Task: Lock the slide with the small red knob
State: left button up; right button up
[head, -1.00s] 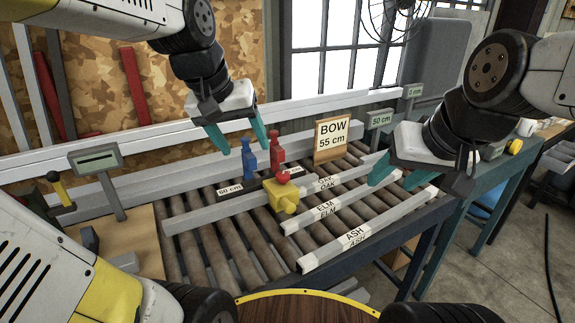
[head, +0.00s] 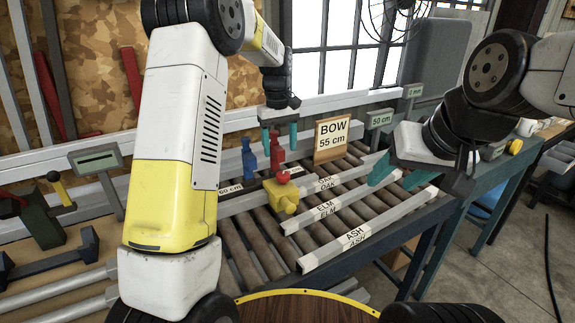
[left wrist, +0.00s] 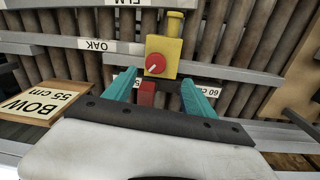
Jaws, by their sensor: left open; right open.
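The yellow slide (head: 284,199) sits on the grey rail over the rollers. The small red knob (head: 283,177) is on its upper side. In the left wrist view the knob (left wrist: 156,64) is a red disc with a pale mark on the yellow block (left wrist: 165,45). My left gripper (head: 279,138) is open and points down behind the knob, near the upright red piece (head: 277,152). In the left wrist view the knob shows just past the open fingers (left wrist: 161,88), with red between them. My right gripper (head: 398,173) is open and empty, off to the right.
An upright blue piece (head: 249,160) stands left of the red one. A "BOW 55 cm" sign (head: 332,137) stands close on the right. Bars labelled OAK, ELM and ASH (head: 352,238) lie across the rollers. My left arm hides the rail's left part.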

aim_at(283, 174)
pick_arm(q)
jog(key=shift+w+d+f, duration=0.15)
jog(key=shift+w+f, duration=0.25)
jog(key=shift+f, duration=0.2)
jog(key=shift+w+d+f, duration=0.15)
jog(key=shift+w+f, duration=0.2)
jog(key=shift+f, duration=4.2)
jog(key=c, duration=1.4)
